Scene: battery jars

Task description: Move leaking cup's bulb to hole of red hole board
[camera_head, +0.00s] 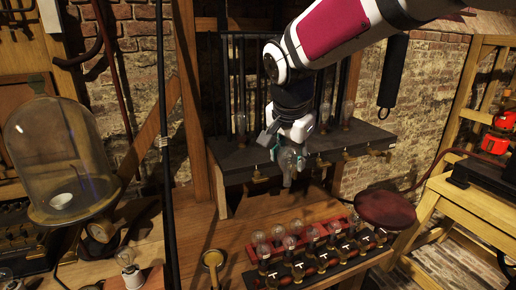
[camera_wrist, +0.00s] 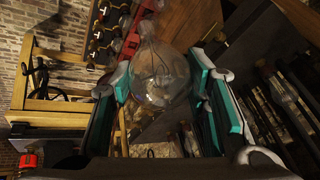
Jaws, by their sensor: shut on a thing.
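My gripper (camera_head: 288,160) is shut on a clear glass bulb (camera_wrist: 160,76), held in the air in front of the dark shelf. In the wrist view the bulb sits between the teal finger pads, its narrow neck pointing up in the picture. In the head view the fingers partly hide it. The red hole board (camera_head: 338,224) lies on the wooden table below and in front of my gripper, with several bulbs along it. It also shows in the wrist view (camera_wrist: 132,42) beyond the bulb. Its holes are too small to make out. I cannot tell which cup is leaking.
The dark shelf (camera_head: 232,158) with glass bulbs and brass taps stands behind my gripper. A black board with sockets (camera_head: 322,264) lies before the red board. A dark red round pad (camera_head: 385,208) is at right. A glass bell jar (camera_head: 58,150) stands at left.

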